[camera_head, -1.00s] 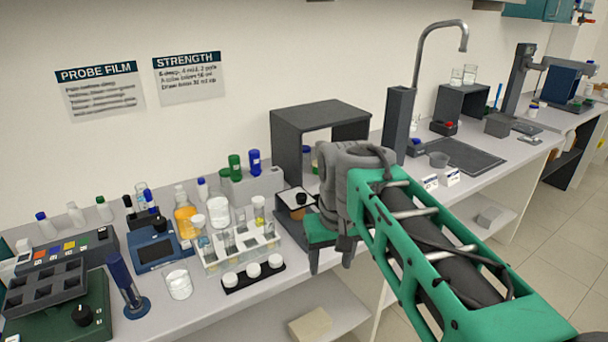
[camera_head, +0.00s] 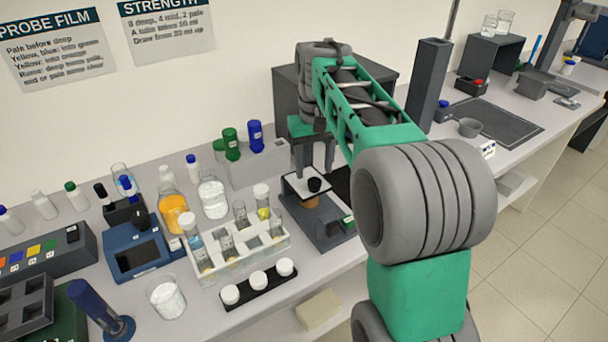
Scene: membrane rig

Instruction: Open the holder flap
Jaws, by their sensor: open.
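The holder seems to be the dark grey device (camera_head: 330,230) on the bench, right of the tube rack. A flat white plate with a dark edge (camera_head: 297,187) lies on its top, with a black knob (camera_head: 314,185) and an orange-brown part (camera_head: 312,202) below. Which piece is the flap I cannot tell for sure. My gripper (camera_head: 313,168) points down with its fingers apart and empty, just above or behind the plate. Whether a fingertip touches the plate is not clear. My arm hides the area right of the device.
A clear tube rack (camera_head: 240,250) and a black strip with white-capped jars (camera_head: 258,288) stand to the left. A grey block with green and blue-capped bottles (camera_head: 255,165) is behind. A dark open-fronted box (camera_head: 286,100) stands behind my arm. The bench's front edge is close.

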